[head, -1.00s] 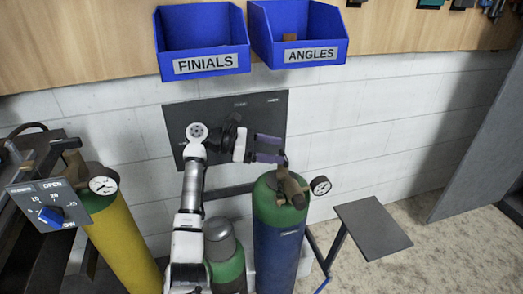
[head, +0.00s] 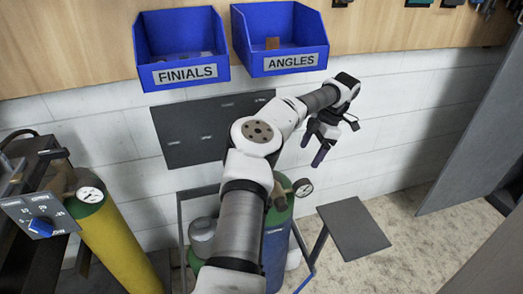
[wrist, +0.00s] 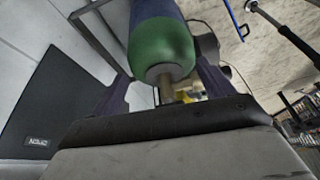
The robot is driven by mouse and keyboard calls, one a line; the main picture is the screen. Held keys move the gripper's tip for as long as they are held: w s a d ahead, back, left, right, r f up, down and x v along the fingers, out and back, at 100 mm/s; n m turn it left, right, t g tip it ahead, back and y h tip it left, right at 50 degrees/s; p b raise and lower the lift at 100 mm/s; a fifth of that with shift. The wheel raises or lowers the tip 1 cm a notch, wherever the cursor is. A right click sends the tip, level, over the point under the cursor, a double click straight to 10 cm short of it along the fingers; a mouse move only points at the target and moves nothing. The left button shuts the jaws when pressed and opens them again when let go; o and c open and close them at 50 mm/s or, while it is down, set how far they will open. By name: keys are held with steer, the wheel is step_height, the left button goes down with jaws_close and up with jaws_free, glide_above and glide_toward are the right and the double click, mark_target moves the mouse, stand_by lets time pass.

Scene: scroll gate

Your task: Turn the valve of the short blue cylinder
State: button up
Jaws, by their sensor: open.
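The blue cylinder (head: 277,250) with a green shoulder stands below the wall, partly hidden behind my arm. Its brownish valve (head: 281,190) sits on top, with a round gauge at its right. My gripper (head: 313,149) is open and empty, up and to the right of the valve in the head view, fingers pointing down. In the wrist view the cylinder's green shoulder (wrist: 163,48) shows between my fingers (wrist: 162,88), with the valve stem (wrist: 166,88) partly hidden by the gripper body. I see no contact with the valve.
A yellow cylinder (head: 122,250) with a gauge stands left, beside a dial panel (head: 42,222). A grey-capped cylinder (head: 202,232) is left of the blue one. A small grey table (head: 352,228) is at right. Blue bins (head: 181,45) hang above a dark wall panel (head: 190,140).

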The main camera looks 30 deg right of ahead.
steer(key=w+a+p, duration=0.1)
steer(key=a, duration=0.3)
steer(key=w+a+p, duration=0.1)
steer(key=w+a, duration=0.1)
steer(key=a, duration=0.1)
steer(key=w+a+r+p, duration=0.1)
steer(key=a, duration=0.3)
steer(key=shift+w+a, duration=0.2)
steer(key=shift+a, duration=0.15)
steer(key=shift+a+f+p, duration=0.15)
steer(key=shift+f+p, duration=0.35)
steer(key=shift+f, duration=0.1)
steer(key=c, duration=1)
